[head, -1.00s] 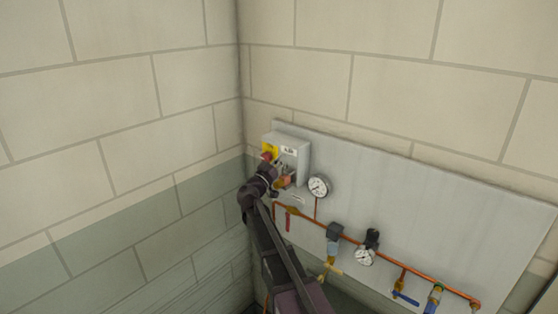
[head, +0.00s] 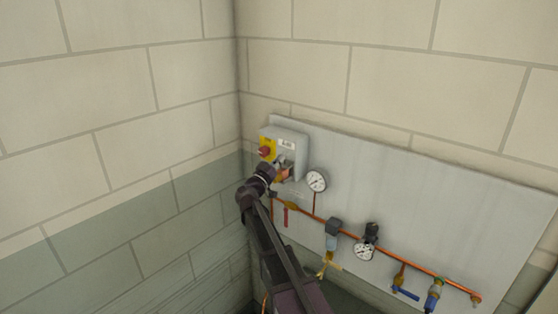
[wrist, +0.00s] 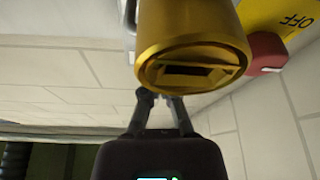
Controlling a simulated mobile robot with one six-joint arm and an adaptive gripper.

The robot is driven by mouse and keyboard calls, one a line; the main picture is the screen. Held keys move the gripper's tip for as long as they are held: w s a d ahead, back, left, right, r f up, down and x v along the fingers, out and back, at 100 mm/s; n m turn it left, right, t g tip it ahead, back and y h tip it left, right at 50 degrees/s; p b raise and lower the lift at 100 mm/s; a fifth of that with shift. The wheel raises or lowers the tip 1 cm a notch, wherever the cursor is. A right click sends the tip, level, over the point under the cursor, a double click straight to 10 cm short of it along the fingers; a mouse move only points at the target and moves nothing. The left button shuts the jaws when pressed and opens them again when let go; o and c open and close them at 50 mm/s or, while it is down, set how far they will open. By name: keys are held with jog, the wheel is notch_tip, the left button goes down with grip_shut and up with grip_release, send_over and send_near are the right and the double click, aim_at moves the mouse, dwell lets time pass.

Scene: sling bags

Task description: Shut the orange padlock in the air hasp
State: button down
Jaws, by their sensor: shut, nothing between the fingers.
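The orange padlock (head: 284,174) is a small orange patch below the grey switch box in the head view, partly behind my gripper (head: 274,170). In the wrist view a gold-orange cylinder, which looks like the padlock body (wrist: 192,35), fills the top middle, with a dark slot in its end face. My gripper (wrist: 160,98) is shut and empty; its fingertips are just under the cylinder's end in the picture. I cannot tell whether they touch it. The shackle and the air hasp cannot be made out clearly.
The grey box (head: 290,150) carries a red knob (head: 264,152) on a yellow plate, close beside the padlock. A round gauge (head: 316,181) is just to the right. Copper piping with several valves (head: 404,293) runs along the panel (head: 430,210). The left wall (head: 150,150) is close.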

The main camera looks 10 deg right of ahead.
jog(key=shift+f+b, duration=0.6)
jog(key=shift+f, duration=0.25)
jog(key=shift+r, duration=0.2)
jog(key=r+p, duration=0.2)
jog(key=p, duration=0.1)
jog(key=r+p, duration=0.1)
jog(key=r, duration=0.1)
jog(key=shift+w+a, duration=0.3)
jog(key=b+v, duration=0.3)
jog(key=v, duration=0.7)
jog(key=shift+f, duration=0.25)
